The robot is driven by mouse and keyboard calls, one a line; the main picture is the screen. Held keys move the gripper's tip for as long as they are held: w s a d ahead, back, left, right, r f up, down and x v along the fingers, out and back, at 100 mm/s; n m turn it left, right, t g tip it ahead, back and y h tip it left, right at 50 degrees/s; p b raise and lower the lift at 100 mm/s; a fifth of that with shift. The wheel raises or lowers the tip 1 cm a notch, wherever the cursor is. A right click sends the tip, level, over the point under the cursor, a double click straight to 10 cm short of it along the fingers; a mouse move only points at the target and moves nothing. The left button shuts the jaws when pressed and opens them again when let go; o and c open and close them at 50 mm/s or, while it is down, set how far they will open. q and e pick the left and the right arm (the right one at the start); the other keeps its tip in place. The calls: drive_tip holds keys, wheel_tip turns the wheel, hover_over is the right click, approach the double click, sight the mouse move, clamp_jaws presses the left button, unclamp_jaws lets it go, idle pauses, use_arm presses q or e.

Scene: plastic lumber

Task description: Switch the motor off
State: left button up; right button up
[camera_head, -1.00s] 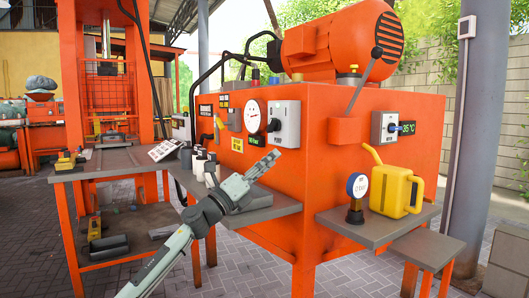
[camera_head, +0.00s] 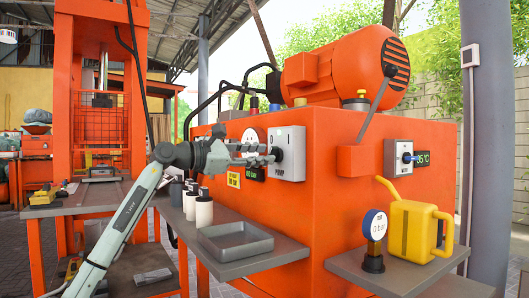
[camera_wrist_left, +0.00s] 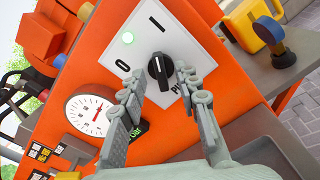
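A white switch panel (camera_head: 289,140) labelled PUMP is on the front of the orange machine. In the left wrist view the panel (camera_wrist_left: 180,45) has a black rotary knob (camera_wrist_left: 158,72), a lit green lamp and the marks 0 and I. The knob's white line appears to point toward I. My left gripper (camera_head: 268,156) is in front of this panel. In the left wrist view its open fingers (camera_wrist_left: 158,84) are on either side of the knob's near end; contact cannot be told. A second switch panel (camera_head: 404,150) with a blue knob is farther right; its label is too small to read surely.
The orange motor (camera_head: 340,70) sits on top of the machine. A lever (camera_head: 374,108) rises between the panels. A grey shelf with a tray (camera_head: 236,240) and bottles lies below my gripper. A yellow can (camera_head: 412,230) and a blue gauge (camera_head: 375,226) stand at right.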

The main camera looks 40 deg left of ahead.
use_arm(q)
drive_tip(key=shift+x, duration=0.8)
use_arm(e)
drive_tip(key=shift+w+a+f, duration=0.1)
drive_tip(key=shift+a+f, duration=0.05)
drive_tip(key=shift+f, duration=0.2)
use_arm(q)
clamp_jaws()
